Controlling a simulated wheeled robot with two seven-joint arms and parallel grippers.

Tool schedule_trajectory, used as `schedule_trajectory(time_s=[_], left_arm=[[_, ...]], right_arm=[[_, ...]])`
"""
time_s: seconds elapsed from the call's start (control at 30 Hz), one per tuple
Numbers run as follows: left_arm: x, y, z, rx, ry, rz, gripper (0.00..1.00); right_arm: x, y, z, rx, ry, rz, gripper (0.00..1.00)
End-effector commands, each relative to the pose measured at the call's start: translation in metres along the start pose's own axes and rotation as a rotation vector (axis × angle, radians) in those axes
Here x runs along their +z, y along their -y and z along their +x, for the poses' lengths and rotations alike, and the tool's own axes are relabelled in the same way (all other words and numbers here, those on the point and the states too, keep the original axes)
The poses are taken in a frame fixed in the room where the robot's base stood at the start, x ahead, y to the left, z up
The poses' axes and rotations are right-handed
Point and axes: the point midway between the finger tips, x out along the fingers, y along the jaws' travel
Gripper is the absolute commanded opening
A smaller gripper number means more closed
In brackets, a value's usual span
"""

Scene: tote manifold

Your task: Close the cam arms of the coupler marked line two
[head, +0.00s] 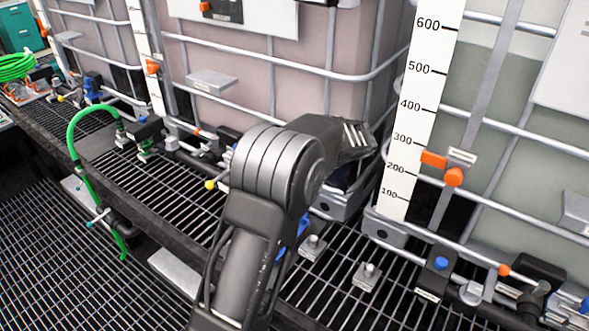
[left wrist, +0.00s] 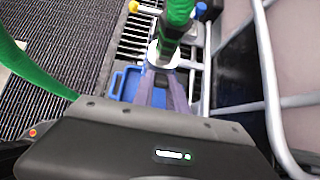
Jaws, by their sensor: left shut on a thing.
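In the left wrist view the two fingers of my left gripper (left wrist: 165,88) reach to a dark and silver fitting (left wrist: 164,52) at the end of a green hose (left wrist: 180,12). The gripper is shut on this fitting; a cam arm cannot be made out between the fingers. In the head view my arm hides the gripper and the fitting. A green hose (head: 75,138) at the left of the head view runs by a black-and-green coupler (head: 148,130). I cannot read any line two marking. My right gripper is not in view.
A blue tray-like part (left wrist: 127,82) lies beyond the fingers on the grating. White pipes (left wrist: 268,75) run close on the right. In the head view caged totes (head: 295,65) stand behind a grated ledge (head: 180,200), with valves along it. A level scale (head: 420,110) stands at the right.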

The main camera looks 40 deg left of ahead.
Motion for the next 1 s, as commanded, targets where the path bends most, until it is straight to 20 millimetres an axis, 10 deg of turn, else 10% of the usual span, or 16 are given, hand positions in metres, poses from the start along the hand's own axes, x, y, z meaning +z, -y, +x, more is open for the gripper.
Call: schedule_trajectory(time_s=[0.93, 1.0], left_arm=[[0.0114, -0.0003, 0.0045, 0.002, -0.267, 0.001, 0.0], [0.0113, -0.0004, 0.0045, 0.002, -0.266, 0.001, 0.23]], right_arm=[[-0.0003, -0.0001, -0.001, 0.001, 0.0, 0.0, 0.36], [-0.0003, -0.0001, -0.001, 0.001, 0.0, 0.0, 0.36]])
